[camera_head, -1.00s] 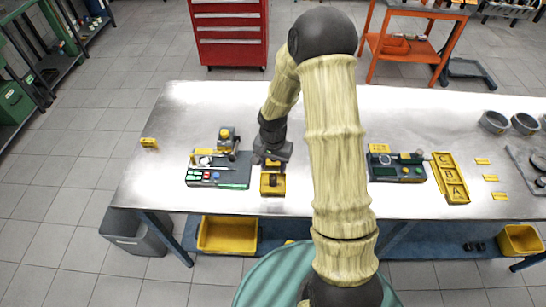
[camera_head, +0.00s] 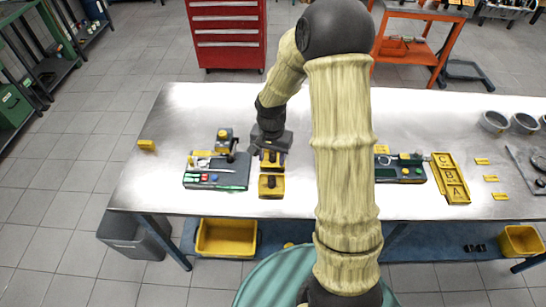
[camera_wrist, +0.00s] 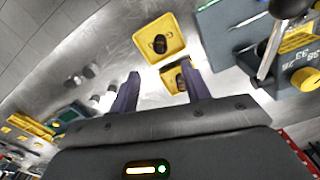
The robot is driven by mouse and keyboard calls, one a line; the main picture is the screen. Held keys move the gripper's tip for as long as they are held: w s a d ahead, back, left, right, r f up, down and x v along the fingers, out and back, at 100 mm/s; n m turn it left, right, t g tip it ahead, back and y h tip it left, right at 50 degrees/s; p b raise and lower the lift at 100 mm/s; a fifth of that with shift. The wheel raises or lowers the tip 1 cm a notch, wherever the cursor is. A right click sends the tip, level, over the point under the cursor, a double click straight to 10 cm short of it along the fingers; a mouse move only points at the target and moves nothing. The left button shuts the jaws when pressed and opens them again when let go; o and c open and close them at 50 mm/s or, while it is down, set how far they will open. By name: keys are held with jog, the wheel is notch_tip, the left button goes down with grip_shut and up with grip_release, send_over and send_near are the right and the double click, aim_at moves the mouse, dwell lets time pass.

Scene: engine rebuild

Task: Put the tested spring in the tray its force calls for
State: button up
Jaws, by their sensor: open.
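My gripper (camera_head: 269,150) is open above the bench, just right of the left-hand bench device. In the wrist view, its two fingers (camera_wrist: 160,72) are apart, with nothing clearly held. A small yellow tray (camera_head: 271,193) in front of it holds a dark round piece, which also shows in the wrist view (camera_wrist: 159,44); I cannot tell for sure that this is the spring. A second yellow holder (camera_wrist: 171,82) with a dark piece lies near the right fingertip. A yellow tray marked C, B, A (camera_head: 462,192) lies at the right.
The left-hand device (camera_head: 217,184) has coloured buttons and a yellow-topped post. Another device with a dark display (camera_head: 400,174) stands left of the lettered tray, partly behind my arm. Yellow tags (camera_head: 491,178) and grey bowls (camera_head: 494,122) are farther right. The bench's back left is clear.

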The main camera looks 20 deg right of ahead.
jog(key=s+r+n+t, duration=0.2)
jog(key=s+r+n, duration=0.4)
jog(key=s+r, duration=0.5)
jog(key=s, duration=0.3)
jog(key=shift+n+t, duration=0.3)
jog(key=shift+n, duration=0.1)
jog(key=shift+s, duration=0.15)
